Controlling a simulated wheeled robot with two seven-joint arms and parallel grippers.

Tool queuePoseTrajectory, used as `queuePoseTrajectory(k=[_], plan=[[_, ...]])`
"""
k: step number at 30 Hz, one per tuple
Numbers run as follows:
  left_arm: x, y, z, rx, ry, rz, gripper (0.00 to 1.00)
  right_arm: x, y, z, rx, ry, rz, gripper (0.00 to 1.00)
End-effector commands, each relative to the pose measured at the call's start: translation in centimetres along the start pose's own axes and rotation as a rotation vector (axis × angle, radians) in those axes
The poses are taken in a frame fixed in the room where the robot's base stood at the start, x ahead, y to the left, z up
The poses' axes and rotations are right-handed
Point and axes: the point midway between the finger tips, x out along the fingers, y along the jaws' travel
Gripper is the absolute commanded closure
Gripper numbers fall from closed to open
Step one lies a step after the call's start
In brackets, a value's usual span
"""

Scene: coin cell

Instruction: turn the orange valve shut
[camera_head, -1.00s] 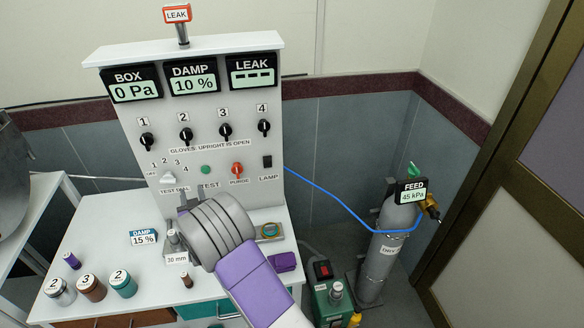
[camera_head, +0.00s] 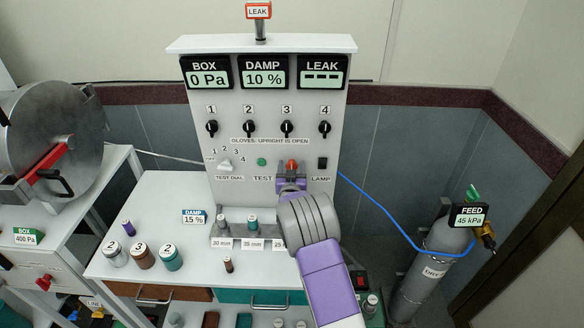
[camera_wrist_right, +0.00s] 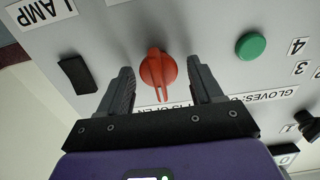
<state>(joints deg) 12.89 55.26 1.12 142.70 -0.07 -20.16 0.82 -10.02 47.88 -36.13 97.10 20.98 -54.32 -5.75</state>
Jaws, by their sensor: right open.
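The orange valve (camera_head: 292,165) is a small knob low on the white panel, right of the green TEST button (camera_head: 262,162). My right gripper (camera_head: 291,180) is at the panel just below it and partly covers it, along with its label. In the right wrist view the orange valve (camera_wrist_right: 158,70) sits between the two spread fingers of my right gripper (camera_wrist_right: 160,82), with a gap on each side. Its pointed handle lies toward the bottom of that picture. My right gripper is open and empty. My left gripper is not in view.
A black LAMP switch (camera_head: 322,163) is close on the right of the valve. Several black knobs sit in a row above. Labelled jars (camera_head: 143,257) stand on the white bench. A blue hose (camera_head: 385,213) runs to the gas cylinder (camera_head: 440,250) on the right.

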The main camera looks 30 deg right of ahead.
Motion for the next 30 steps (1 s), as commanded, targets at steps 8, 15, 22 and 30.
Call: queuePoseTrajectory(k=[8,15,22,30], plan=[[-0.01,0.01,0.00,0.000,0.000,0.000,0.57,0.47,-0.02,0.05,0.000,-0.001,-0.001,0.35],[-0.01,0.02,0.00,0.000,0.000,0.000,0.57,0.45,-0.01,0.03,0.000,-0.001,-0.001,0.58],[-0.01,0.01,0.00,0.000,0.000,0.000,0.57,0.44,-0.01,0.01,0.000,0.000,-0.001,0.88],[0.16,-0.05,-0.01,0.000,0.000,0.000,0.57,0.44,-0.05,0.04,-0.039,0.000,-0.001,0.88]])
